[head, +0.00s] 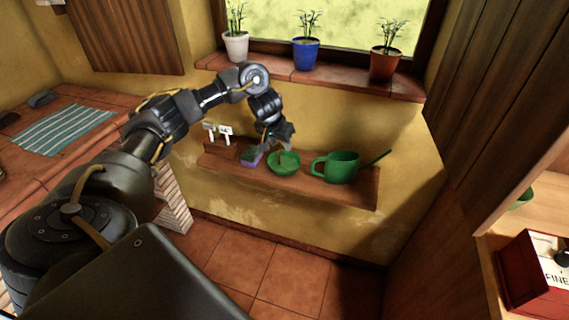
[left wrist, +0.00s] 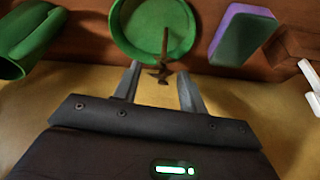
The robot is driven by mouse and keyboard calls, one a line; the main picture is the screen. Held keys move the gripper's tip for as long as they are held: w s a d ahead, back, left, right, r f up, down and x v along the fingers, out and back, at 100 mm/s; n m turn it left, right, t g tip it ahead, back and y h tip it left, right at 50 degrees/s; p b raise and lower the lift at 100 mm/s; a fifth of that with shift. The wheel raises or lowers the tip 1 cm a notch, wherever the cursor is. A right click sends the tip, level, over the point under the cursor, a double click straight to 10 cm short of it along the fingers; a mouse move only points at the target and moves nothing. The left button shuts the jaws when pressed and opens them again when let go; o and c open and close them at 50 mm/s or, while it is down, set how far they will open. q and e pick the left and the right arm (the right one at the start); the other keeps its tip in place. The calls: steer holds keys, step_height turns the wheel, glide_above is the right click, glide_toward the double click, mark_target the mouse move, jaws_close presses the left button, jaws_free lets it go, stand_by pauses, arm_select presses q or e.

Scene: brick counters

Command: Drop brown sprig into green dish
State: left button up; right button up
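The green dish (head: 284,167) sits on the wooden wall shelf, and it also shows at the top of the left wrist view (left wrist: 130,38). My left gripper (head: 279,143) is just above the dish. In the left wrist view its two fingers (left wrist: 161,88) stand wide apart. The brown sprig (left wrist: 164,58) shows between and just past the fingertips, touching neither finger. It overlaps the dish and its rim; I cannot tell whether it rests there or is in the air. My right gripper is not in view.
On the shelf (head: 340,193), a purple and green sponge (head: 251,157) lies left of the dish and a green watering can (head: 341,167) stands to its right. Small white tags (head: 225,133) stand at the shelf's left end. Potted plants (head: 306,53) line the windowsill above.

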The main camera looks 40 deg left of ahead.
arm_select(q)
steer(key=shift+r+p, duration=0.3)
steer(key=shift+r, duration=0.15)
steer(key=p+v, duration=0.5)
steer(key=v, duration=0.5)
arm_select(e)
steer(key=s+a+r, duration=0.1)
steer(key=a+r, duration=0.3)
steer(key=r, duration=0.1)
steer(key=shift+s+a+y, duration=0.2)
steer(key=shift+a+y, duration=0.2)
arm_select(q)
steer(key=shift+s, duration=0.1)
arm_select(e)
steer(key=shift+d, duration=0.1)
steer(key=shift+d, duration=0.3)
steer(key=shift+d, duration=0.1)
